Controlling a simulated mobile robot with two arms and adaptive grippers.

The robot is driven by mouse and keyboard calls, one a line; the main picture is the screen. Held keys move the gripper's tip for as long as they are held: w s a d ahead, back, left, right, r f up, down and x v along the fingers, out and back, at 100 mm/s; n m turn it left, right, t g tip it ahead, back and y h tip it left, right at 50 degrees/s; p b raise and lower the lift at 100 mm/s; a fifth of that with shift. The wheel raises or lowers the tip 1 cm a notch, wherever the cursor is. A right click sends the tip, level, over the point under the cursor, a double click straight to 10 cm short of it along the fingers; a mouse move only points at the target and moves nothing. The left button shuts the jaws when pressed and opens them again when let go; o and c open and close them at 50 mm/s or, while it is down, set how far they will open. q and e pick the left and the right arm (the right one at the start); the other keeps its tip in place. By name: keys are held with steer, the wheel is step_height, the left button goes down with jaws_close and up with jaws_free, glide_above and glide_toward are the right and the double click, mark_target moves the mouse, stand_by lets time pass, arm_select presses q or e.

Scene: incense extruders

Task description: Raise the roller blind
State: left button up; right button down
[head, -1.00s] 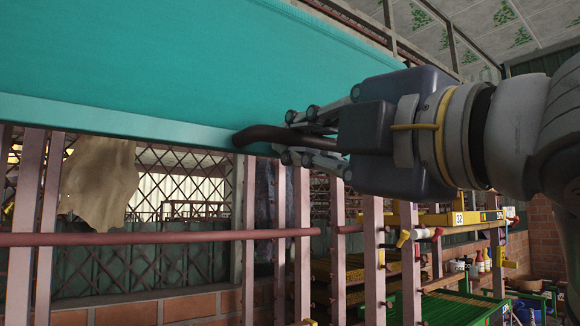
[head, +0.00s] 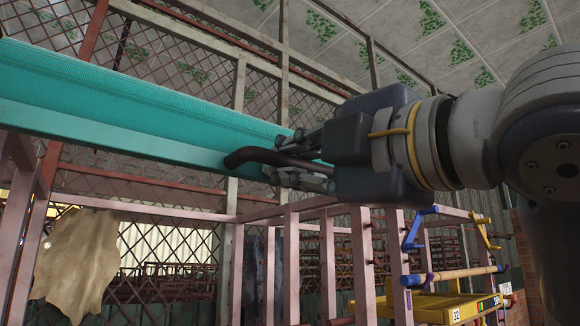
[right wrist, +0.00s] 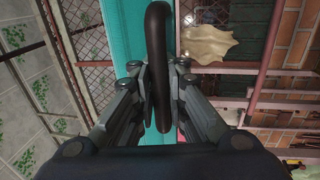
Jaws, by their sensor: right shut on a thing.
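The roller blind (head: 110,95) is a teal sheet with a lighter bottom bar, slanting across the left and middle of the head view. Only a narrow band of it shows. A dark curved handle (head: 240,157) sits at the bar. My right gripper (head: 285,160) is shut on this handle. In the right wrist view the handle (right wrist: 156,70) stands between the two fingers (right wrist: 155,85), with the teal blind (right wrist: 118,40) behind it. My left gripper is not in view.
Pink posts and rails (head: 290,260) stand below the blind. A tan hide (head: 78,255) hangs at the lower left. A yellow rack with a blue-handled bar (head: 455,273) is at the lower right. Lattice wall and ceiling panels show above the blind.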

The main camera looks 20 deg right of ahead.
steer(key=shift+s+r, duration=0.1)
steer(key=shift+r, duration=0.05)
steer(key=c, duration=1.6)
jaws_free()
steer(key=shift+d, duration=0.1)
steer(key=shift+s, duration=0.25)
steer(key=v, duration=1.2)
